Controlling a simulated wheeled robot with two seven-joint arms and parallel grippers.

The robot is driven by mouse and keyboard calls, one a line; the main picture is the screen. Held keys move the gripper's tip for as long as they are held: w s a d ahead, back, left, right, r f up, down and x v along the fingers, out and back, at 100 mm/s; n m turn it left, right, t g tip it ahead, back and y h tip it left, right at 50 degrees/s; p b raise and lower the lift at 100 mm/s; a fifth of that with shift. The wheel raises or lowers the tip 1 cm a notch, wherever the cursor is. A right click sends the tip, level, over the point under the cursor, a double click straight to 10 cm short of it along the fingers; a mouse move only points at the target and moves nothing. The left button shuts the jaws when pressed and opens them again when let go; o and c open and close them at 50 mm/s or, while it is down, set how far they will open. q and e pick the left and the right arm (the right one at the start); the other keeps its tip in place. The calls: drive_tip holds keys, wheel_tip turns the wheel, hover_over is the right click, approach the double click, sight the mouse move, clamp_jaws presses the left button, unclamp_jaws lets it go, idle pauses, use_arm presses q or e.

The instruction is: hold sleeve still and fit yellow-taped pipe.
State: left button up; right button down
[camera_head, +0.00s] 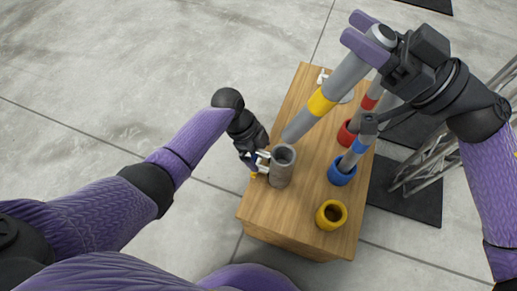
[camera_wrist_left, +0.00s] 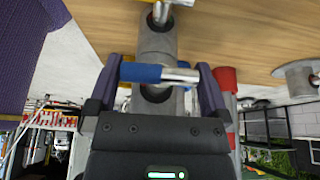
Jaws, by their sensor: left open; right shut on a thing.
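The grey sleeve (camera_head: 281,172) stands upright on the wooden box top, its round mouth open upward. My left gripper (camera_head: 260,161) is at the sleeve's left side. In the left wrist view its fingers (camera_wrist_left: 155,76) are apart, either side of a blue-gripped bar handle (camera_wrist_left: 141,73) on the sleeve (camera_wrist_left: 158,42). Whether they touch it, I cannot tell. My right gripper (camera_head: 368,34) is shut on the upper end of the grey pipe with yellow tape (camera_head: 321,103). The pipe is tilted, its lower end down-left, close to the sleeve's mouth and apparently outside it.
An empty yellow cup (camera_head: 331,214) stands at the box's near right. A blue cup (camera_head: 342,172) and a red cup (camera_head: 347,133) hold blue-taped and red-taped pipes, close by my right arm. A metal truss (camera_head: 440,150) stands right of the box. Open floor lies left.

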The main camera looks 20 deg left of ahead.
sight(324, 100)
use_arm(q)
drive_tip(key=shift+f, duration=0.2)
clamp_jaws()
use_arm(e)
drive_tip(key=a+f+n+g+h, duration=0.2)
drive_tip(key=a+f, duration=0.3)
drive_tip(key=a, duration=0.3)
drive_tip(key=shift+f+h, duration=0.4)
drive_tip(key=shift+h, duration=0.2)
